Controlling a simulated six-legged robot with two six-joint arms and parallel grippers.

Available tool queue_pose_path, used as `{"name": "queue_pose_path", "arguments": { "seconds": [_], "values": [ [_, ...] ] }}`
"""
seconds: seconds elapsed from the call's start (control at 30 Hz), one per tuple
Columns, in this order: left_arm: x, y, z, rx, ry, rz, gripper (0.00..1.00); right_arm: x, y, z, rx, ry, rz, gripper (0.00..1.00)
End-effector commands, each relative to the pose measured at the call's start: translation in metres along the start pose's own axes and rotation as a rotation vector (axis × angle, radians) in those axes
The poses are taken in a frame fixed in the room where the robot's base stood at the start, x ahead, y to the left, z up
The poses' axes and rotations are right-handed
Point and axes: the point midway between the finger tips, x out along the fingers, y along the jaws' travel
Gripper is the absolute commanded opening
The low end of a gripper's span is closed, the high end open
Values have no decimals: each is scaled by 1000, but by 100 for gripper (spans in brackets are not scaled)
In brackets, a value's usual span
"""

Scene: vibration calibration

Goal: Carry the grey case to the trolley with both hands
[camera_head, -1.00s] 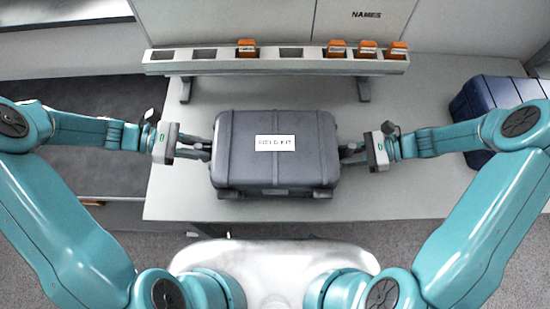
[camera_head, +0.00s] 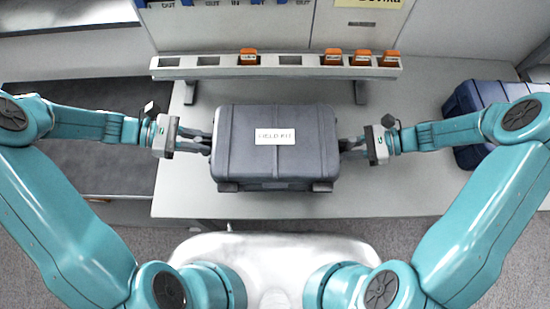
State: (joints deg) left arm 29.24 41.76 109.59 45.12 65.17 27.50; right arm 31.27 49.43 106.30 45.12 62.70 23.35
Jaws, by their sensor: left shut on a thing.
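The grey case (camera_head: 275,168) with a white "FIELD KIT" label is in the middle of the head view, level and over the pale table (camera_head: 420,185). My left gripper (camera_head: 203,145) is shut on the grip at the case's left side. My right gripper (camera_head: 348,146) is at the case's right side, in the same pose, and looks shut on the grip there; its fingertips are partly hidden. Whether the case's underside touches the table is hidden. No trolley can be made out.
A raised rack (camera_head: 290,68) with several orange blocks stands behind the case. A dark blue case (camera_head: 485,115) sits on the table at the right, behind my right arm. The table's front edge is just below the case. A dark surface (camera_head: 100,150) lies to the left.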

Motion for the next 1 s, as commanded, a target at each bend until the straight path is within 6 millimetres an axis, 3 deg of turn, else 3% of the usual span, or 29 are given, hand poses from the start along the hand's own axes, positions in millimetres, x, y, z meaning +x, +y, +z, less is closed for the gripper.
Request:
{"name": "queue_pose_path", "arguments": {
  "seconds": [0.23,0.43,0.53,1.0],
  "values": [
    [-1,1,-1,2,3,4,0,-1,-1,-2,-1,3,-4,0],
    [6,1,-19,2,3,4,0,6,-1,-19,-1,4,-4,0],
    [6,5,-19,3,3,5,0,6,-5,-19,-2,4,-4,0],
    [10,44,-29,4,4,5,0,10,-44,-30,-3,5,-5,0]
  ]
}}
